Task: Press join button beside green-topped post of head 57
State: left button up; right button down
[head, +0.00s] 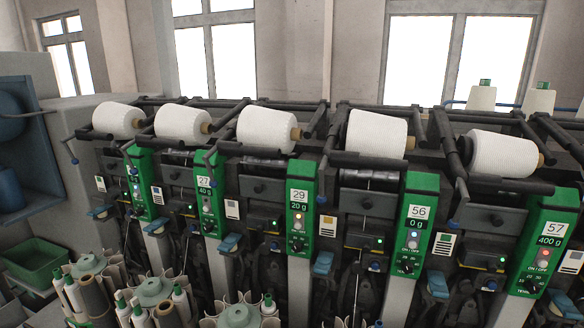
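The post of head 57 (545,240) stands at the far right of the head view. It has a green top and front, a white label reading 57 and a display reading 400 g. A small reddish light or button (544,253) shows below the display, above ON/OFF lettering. A dial sits lower on the post. Which control is the join button is too small to tell. A white yarn cone (503,154) lies in the cradle just left of this post. Neither of my grippers is in view.
Similar green posts stand to the left, including head 56 (415,225) reading 0 g and head 29 (299,210) reading 20 g. Dark cradle arms and handles jut out between them. Bobbin holders (155,290) stand at the front left, beside a green bin (38,262).

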aim_at(492, 286)
jog(key=z, duration=1.3)
